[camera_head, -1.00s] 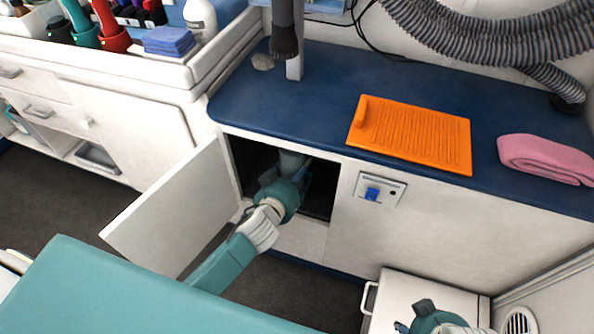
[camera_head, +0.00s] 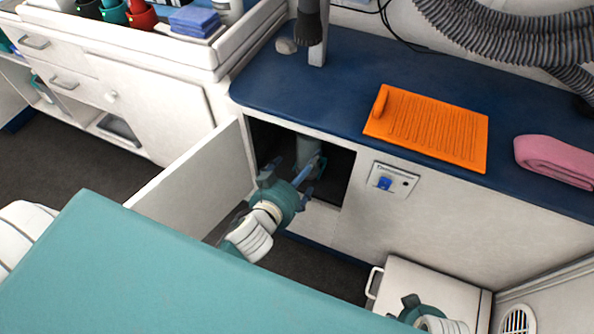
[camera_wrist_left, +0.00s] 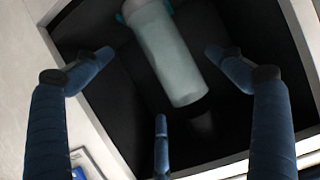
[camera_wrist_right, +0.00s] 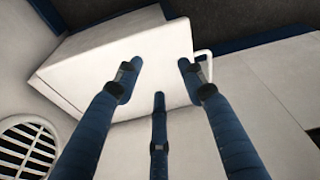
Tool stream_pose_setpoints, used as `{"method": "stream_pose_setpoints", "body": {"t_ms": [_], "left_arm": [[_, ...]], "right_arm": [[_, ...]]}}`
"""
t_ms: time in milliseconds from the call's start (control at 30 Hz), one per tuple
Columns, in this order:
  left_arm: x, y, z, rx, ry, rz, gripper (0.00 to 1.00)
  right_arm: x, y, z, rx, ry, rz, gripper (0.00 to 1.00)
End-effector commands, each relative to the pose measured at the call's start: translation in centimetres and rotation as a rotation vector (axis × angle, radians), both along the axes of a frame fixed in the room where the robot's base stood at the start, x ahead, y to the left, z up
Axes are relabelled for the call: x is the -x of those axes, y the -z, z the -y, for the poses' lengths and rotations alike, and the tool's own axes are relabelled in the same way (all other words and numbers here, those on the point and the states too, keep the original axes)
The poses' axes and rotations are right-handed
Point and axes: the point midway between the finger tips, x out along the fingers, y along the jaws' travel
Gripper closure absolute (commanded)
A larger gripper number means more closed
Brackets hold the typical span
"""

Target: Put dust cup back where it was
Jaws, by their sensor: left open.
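The dust cup, a pale grey-green translucent cylinder (camera_head: 308,150), is inside the dark open compartment under the blue counter. It also shows in the left wrist view (camera_wrist_left: 168,55), with teal at its upper end there. My left gripper (camera_head: 292,174) is at the compartment's mouth, in front of the cup. Its fingers are spread and empty; in the left wrist view there are gaps between them and the cup. I cannot tell how the cup is seated. My right gripper (camera_wrist_right: 160,70) is spread and empty above a white box (camera_wrist_right: 130,60), low at the right of the head view.
The compartment's white door (camera_head: 200,180) stands open at the left of my left gripper. An orange mat (camera_head: 430,130) and a pink towel (camera_head: 556,160) lie on the counter (camera_head: 350,75). A teal surface (camera_head: 130,260) fills the lower left foreground.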

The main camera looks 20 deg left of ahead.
Motion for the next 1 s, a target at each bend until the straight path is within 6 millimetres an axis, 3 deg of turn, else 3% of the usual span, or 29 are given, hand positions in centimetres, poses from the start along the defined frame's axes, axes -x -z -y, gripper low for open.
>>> {"method": "stream_pose_setpoints", "body": {"t_ms": [133, 367, 467, 533, 600, 700, 833, 900, 1000], "left_arm": [[1.8, -0.7, -0.1, 0.0, -0.001, -0.002, 0.06], [2.7, -0.5, -0.4, -0.007, -0.006, -0.017, 0.06], [4.0, 2.9, -1.8, -0.039, -0.038, -0.127, 0.06], [6.3, 6.9, -3.0, -0.075, -0.057, -0.269, 0.06], [9.5, 11.2, -3.9, -0.109, -0.055, -0.44, 0.06], [14.6, 16.1, -4.1, -0.133, -0.01, -0.667, 0.06], [19.8, 19.4, -3.2, -0.132, 0.074, -0.866, 0.06], [21.3, 20.1, -2.8, -0.129, 0.105, -0.917, 0.06], [22.0, 20.4, -2.7, -0.128, 0.121, -0.941, 0.06]], "right_arm": [[0.2, 0.9, 0.0, 0.0, -0.001, -0.006, 0.6], [0.3, 1.4, 0.0, 0.001, -0.001, -0.008, 0.6], [0.3, 1.4, 0.0, 0.001, -0.001, -0.008, 0.6], [0.3, 1.4, 0.0, 0.001, -0.001, -0.008, 0.6], [0.3, 1.4, 0.0, 0.001, -0.001, -0.008, 0.6], [0.4, 1.4, 0.0, 0.001, -0.001, -0.008, 0.6], [0.4, 1.4, 0.0, 0.0, -0.001, -0.009, 0.6], [0.4, 1.4, 0.0, 0.0, -0.001, -0.009, 0.6], [0.4, 1.4, 0.0, 0.0, -0.001, -0.009, 0.6]]}}
